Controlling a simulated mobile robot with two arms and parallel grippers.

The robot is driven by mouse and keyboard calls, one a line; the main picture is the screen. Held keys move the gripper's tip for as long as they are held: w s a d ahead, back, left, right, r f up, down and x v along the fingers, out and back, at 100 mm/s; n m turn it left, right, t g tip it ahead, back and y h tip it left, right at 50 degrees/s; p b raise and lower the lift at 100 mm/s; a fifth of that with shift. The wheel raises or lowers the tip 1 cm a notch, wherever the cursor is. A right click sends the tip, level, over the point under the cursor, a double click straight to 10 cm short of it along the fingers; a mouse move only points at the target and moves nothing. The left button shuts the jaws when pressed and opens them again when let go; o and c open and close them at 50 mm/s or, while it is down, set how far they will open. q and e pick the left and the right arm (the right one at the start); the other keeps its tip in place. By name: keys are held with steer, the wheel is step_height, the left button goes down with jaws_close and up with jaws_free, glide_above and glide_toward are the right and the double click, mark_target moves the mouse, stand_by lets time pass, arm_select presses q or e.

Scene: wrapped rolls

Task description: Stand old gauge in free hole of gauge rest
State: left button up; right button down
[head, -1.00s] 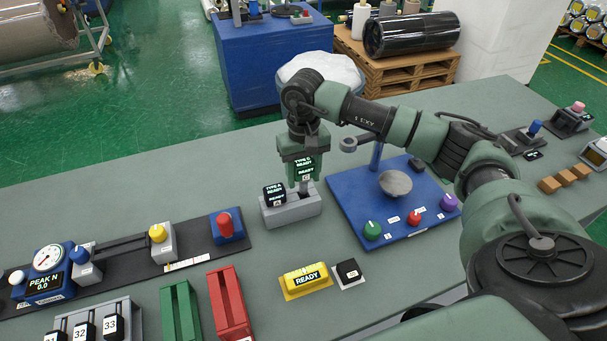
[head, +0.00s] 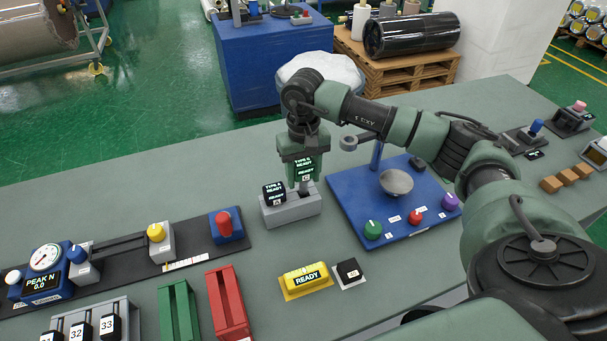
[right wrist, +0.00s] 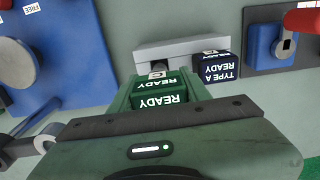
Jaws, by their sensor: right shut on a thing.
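The gauge rest (head: 291,212) is a grey block on the bench. A black gauge marked TYPE A READY (head: 273,193) stands in its left part; it also shows in the right wrist view (right wrist: 221,68). My right gripper (head: 303,172) points down over the right part of the rest. It is shut on a gauge with a green READY face (right wrist: 160,98), which also shows in the head view (head: 304,167). My left gripper is out of view.
A blue board (head: 408,222) with a post, a bowl and knobs lies close to the right of the rest. A yellow READY block (head: 306,281) and a small black block (head: 349,271) lie in front. A red knob unit (head: 227,226) is to the left.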

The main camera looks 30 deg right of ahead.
mark_target(304, 162)
steer(key=shift+f+b, duration=1.6)
steer(key=shift+f, duration=0.2)
steer(key=c, duration=0.6)
jaws_free()
steer(key=shift+f, duration=0.1)
steer(key=shift+r, duration=0.45)
step_height(304, 162, up, 7)
steer(key=shift+r+b, duration=0.1)
steer(key=shift+b, duration=0.85)
steer(key=shift+d, duration=0.1)
